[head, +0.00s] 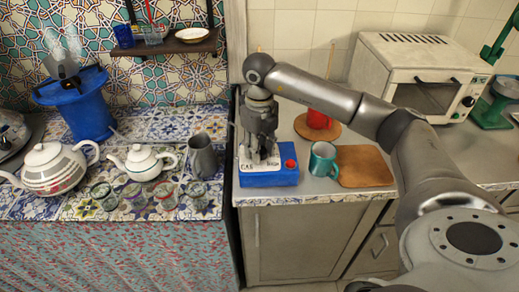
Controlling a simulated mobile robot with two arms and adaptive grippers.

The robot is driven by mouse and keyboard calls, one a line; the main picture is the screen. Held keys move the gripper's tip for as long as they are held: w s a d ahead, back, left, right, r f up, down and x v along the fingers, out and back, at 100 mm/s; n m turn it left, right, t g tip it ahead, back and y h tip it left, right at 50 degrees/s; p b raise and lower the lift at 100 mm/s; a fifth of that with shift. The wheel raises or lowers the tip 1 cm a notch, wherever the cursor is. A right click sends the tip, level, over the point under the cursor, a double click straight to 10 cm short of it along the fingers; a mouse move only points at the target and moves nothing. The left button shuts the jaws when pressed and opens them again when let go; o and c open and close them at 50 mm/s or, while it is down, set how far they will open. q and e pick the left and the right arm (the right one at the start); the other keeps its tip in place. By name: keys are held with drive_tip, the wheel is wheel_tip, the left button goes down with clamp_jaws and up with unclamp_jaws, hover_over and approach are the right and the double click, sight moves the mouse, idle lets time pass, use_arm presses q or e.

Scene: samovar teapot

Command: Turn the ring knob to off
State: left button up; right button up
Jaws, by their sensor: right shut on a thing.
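A blue box (268,179) with a white top plate lettered "GAS" stands at the left front edge of the grey counter. A red round button (290,164) sits on its right part. My right gripper (262,157) points down over the plate, its fingers shut at the plate's middle. The ring knob is hidden by the fingers, which are closed on it as far as I can tell. The knob's angle cannot be read. My left gripper is not in view.
A teal mug (323,159) and wooden board (363,167) stand close right of the box. A red container (319,119) is behind. A toaster oven (419,72) is at back right. Teapots (143,162), glasses and a grey jug (202,156) crowd the tiled table at left.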

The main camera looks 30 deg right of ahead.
drive_tip(key=shift+r+n, duration=0.1)
drive_tip(key=shift+n, duration=0.5)
drive_tip(key=o, duration=1.1)
drive_tip(key=shift+c, duration=0.2)
wheel_tip(320, 180, up, 12)
idle(0.3)
